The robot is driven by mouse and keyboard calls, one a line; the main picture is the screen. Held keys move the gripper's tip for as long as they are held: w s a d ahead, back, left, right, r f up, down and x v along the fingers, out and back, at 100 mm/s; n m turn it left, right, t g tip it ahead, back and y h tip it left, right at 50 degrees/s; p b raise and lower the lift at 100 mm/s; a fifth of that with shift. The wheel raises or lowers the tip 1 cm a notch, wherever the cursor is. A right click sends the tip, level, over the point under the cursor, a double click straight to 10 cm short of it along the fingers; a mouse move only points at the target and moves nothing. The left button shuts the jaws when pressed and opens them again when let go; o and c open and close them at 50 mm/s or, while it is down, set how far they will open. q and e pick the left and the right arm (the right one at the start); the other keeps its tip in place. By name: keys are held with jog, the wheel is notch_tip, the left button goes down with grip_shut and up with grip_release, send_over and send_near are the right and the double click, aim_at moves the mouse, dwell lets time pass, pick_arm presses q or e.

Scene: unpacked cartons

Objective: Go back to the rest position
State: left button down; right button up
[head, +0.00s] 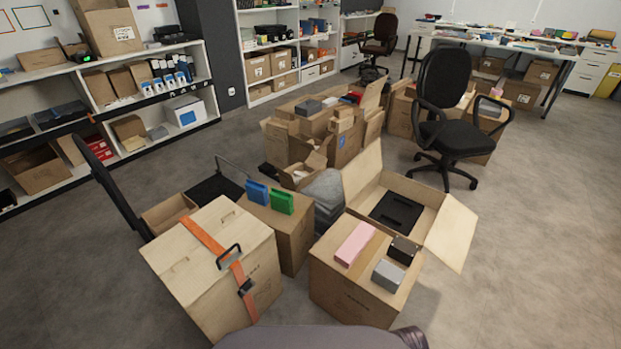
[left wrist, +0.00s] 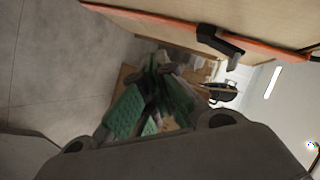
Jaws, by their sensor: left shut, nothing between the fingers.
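My left gripper (left wrist: 154,88) shows in the left wrist view, its green-padded fingers close together and shut, with nothing held. A carton side with an orange strap edge and a black buckle or handle (left wrist: 220,40) runs across the top of that view, near the gripper. In the head view neither gripper shows. My right gripper appears in no view.
A strapped carton (head: 182,285) stands front left, beside a carton with a blue box (head: 257,192) and a green box (head: 282,202). A front carton (head: 340,297) bears pink, black and grey boxes. An office chair (head: 446,95) stands behind. Floor is free at right.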

pick_arm(q)
jog(key=a+f+n+g+y, duration=0.3)
jog(key=a+n+g+y, duration=0.15)
jog(key=n, duration=0.25)
jog(key=s+d+r+n+g, duration=0.2)
jog(key=d+r, duration=0.2)
jog(key=r, duration=0.1)
jog(key=s+d+r+n+g+h, duration=0.1)
jog(key=s+d+r+n+g, duration=0.1)
jog(key=r, duration=0.4)
jog(key=s+d+r+n+g+h+p, duration=0.1)
jog(key=s+d+r+g, duration=0.1)
jog(key=s+d+r, duration=0.2)
jog(key=d+r, duration=0.2)
jog(key=d, duration=0.1)
jog(key=shift+r+n, duration=0.25)
jog(key=shift+n, duration=0.15)
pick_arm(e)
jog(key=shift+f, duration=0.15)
pick_arm(q)
jog(key=shift+f+h+p, duration=0.2)
jog(key=shift+h+p, duration=0.05)
jog(key=shift+p, duration=0.15)
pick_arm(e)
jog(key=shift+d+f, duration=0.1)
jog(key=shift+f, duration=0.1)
